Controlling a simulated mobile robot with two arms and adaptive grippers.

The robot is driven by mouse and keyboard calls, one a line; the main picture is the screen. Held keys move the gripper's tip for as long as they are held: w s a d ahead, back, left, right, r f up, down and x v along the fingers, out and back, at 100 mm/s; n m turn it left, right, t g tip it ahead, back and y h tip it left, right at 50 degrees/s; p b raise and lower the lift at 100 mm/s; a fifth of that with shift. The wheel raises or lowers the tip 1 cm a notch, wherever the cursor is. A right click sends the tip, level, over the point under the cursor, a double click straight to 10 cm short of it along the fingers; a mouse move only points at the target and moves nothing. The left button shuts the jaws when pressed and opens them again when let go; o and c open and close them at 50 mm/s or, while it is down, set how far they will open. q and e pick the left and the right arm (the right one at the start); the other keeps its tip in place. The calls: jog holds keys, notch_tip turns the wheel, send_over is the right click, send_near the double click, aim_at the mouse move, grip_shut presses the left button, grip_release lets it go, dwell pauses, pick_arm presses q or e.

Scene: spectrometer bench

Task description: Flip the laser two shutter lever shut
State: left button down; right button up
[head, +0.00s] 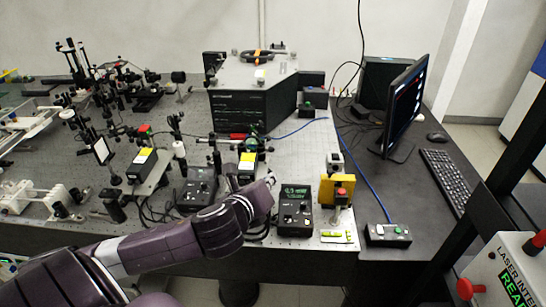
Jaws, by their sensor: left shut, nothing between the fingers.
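My left arm reaches in from the lower left, and its gripper (271,180) is over the front of the optical table, shut and empty. Just left of the gripper is a black laser box with a yellow label (246,164), partly hidden by my wrist. A similar yellow-labelled box (141,164) stands further left. I cannot read which is laser two. The shutter lever is too small to make out; a small red part (238,136) shows just behind the nearer box. My right gripper is not in view.
Control boxes stand left (197,190) and right (294,208) of the gripper. A yellow box with a red button (338,190) is further right. A large black instrument (246,107) stands behind. Dense optics (100,150) fill the left. A monitor (404,105) and keyboard (451,178) are right.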

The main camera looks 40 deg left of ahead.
pick_arm(q)
jog(key=w+a+p, duration=0.4)
jog(key=w+a, duration=0.1)
jog(key=w, duration=0.3)
jog(key=shift+w+f, duration=0.25)
jog(key=shift+f, duration=0.2)
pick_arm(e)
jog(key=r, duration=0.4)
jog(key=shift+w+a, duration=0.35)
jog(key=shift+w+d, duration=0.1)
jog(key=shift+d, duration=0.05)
pick_arm(q)
jog(key=shift+w, duration=0.2)
